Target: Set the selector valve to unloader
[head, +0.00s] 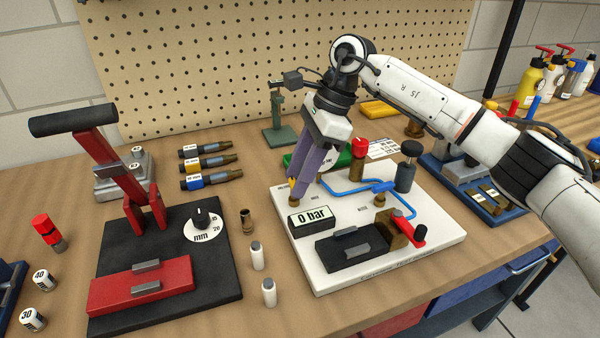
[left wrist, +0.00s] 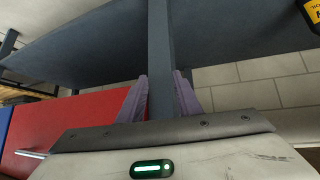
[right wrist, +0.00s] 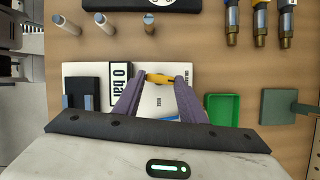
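The selector valve has a yellow handle (head: 292,184) on a brass body at the left back of the white board (head: 440,250). In the right wrist view the yellow handle (right wrist: 160,78) lies crosswise between my right fingertips. My right gripper (head: 297,190) points down over the valve, its fingers apart on either side of the handle; whether they press on it I cannot tell.
The gauge block (head: 312,217) reads 0 bar, just in front of the valve. A blue tube (head: 340,190), a red knob (head: 359,143) and a red-handled clamp (head: 408,232) share the board. A black-based lever press (head: 160,260) stands left; small white vials stand between.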

